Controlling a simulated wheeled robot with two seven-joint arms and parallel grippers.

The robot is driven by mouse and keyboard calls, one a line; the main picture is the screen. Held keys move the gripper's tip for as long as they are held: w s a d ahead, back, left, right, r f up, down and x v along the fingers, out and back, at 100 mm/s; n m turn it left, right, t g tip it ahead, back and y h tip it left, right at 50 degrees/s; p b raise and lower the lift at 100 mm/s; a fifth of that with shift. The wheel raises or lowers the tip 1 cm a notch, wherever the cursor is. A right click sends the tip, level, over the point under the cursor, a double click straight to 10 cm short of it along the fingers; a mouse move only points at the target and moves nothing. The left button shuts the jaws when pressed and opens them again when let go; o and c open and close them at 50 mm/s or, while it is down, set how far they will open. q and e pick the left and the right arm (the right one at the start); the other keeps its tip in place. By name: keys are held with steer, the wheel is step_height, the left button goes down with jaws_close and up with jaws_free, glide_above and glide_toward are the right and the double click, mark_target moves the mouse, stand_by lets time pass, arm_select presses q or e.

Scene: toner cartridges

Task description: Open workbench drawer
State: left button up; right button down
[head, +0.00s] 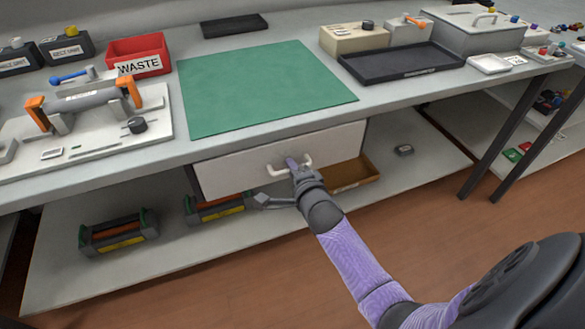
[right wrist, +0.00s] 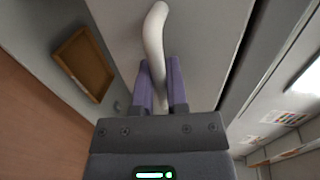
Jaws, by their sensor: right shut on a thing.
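The workbench drawer (head: 230,172) is a white front panel under the workbench top, below the green mat. Its front looks close to the bench edge; how far it is out is hard to tell. Its pale handle (head: 277,171) is a curved bar on the front. My right gripper (head: 292,163) is at the handle, with its purple fingers shut on it. In the right wrist view the handle (right wrist: 154,40) runs down between the two fingers (right wrist: 159,85). My left gripper is not in view.
The workbench top holds a green mat (head: 260,85), a red waste bin (head: 138,55) and a black tray (head: 400,62). The lower shelf (head: 180,265) holds toner cartridges (head: 118,233) and a brown tray (head: 350,174). Open floor lies in front.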

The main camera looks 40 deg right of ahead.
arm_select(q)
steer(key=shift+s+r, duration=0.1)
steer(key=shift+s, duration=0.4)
arm_select(e)
steer(key=shift+s, duration=0.1)
arm_select(q)
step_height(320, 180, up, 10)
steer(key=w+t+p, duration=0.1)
steer(key=p, duration=1)
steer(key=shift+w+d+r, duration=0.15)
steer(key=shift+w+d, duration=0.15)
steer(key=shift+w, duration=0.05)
arm_select(e)
steer(key=f+v, duration=0.2)
steer(key=v, duration=1)
steer(key=s+f+v, duration=0.1)
steer(key=f+v, duration=0.2)
steer(key=v, duration=1)
steer(key=shift+s, duration=0.3)
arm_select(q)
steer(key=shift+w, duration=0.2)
arm_select(e)
steer(key=shift+a, duration=0.15)
